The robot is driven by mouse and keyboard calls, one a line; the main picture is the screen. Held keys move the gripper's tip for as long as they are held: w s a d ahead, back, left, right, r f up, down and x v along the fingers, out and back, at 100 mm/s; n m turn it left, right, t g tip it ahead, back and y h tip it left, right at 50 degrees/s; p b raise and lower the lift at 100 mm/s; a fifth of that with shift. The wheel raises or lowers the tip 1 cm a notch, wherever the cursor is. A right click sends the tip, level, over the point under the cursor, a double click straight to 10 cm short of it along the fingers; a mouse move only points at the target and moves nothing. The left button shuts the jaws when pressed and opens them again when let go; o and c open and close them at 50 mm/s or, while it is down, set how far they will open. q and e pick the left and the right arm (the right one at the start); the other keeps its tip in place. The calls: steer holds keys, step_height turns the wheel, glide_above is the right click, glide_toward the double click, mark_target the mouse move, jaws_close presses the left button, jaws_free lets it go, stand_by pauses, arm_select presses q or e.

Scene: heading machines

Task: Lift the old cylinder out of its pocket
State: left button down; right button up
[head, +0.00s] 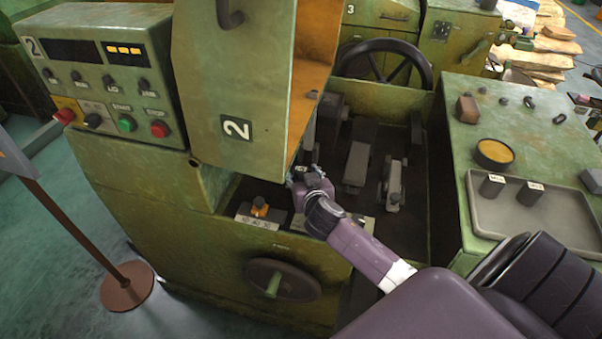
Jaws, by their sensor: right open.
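My right gripper (305,174) reaches into the open bay of green machine 2 (190,130), near the lower edge of its raised cover (236,128). It is open; its fingers are small and partly hidden by my own wrist. I cannot make out the old cylinder or its pocket; the area at the fingertips is covered by the gripper and the cover. Two dark labelled cylinders, one at left (492,186) and one at right (530,193), stand in a grey tray (480,217) on the right. My left gripper is not in view.
An orange-topped part (260,207) sits on a pale plate left of my gripper. Grey blocks (357,164) stand in the bay behind it. A control box (100,75), a handwheel (281,280) and a post on a round base (127,286) are at left.

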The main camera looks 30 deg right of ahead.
jaws_close()
steer(key=shift+r, duration=0.1)
stand_by(0.3)
steer(key=shift+r, duration=0.1)
